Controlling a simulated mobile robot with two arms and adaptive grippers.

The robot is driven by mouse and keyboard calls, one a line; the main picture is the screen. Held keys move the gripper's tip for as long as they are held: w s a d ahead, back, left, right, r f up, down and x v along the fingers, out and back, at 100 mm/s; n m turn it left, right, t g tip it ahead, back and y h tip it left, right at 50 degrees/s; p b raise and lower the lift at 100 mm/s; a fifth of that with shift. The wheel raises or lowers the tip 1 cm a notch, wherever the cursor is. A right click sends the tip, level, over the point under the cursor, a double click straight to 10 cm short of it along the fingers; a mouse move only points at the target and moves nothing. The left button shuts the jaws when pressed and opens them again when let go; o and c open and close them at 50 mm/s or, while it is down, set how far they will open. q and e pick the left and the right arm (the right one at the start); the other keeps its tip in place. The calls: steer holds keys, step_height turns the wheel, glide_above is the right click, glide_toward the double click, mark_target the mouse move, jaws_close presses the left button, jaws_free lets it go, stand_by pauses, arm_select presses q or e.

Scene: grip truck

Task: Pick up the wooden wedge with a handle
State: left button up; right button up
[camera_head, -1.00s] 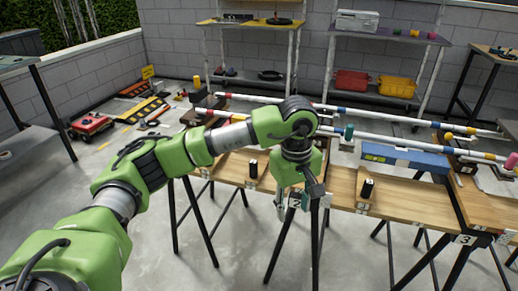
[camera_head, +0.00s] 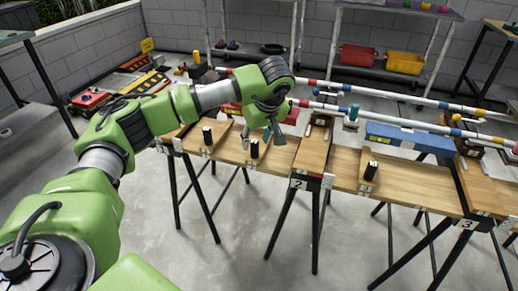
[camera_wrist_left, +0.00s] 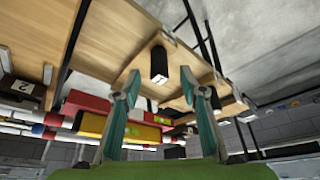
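Wooden boards on the trestle workbench carry small upright black blocks, which look like handles. One black block (camera_head: 254,148) stands just left of and below my left gripper (camera_head: 271,135), with others farther left (camera_head: 207,134) and right (camera_head: 370,170). I cannot tell clearly which wooden piece is the wedge. In the left wrist view, my left gripper (camera_wrist_left: 160,88) has its teal fingers spread apart with nothing between the tips. A black block (camera_wrist_left: 159,64) on the wood shows beyond the fingertips, apart from them. My right gripper is not in view.
Striped poles (camera_head: 400,98) run along the bench's back. A blue level-like bar (camera_head: 410,138) lies at the right. Red (camera_head: 358,55) and yellow (camera_head: 404,62) bins sit on a rear shelf. Open concrete floor lies in front of the bench.

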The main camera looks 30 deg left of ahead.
arm_select(q)
steer(key=x, duration=0.5)
steer(key=shift+d+b, duration=0.15)
steer(key=shift+b, duration=0.2)
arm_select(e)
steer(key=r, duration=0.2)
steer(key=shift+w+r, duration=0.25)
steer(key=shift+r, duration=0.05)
arm_select(q)
jaws_close()
steer(key=shift+r, duration=0.15)
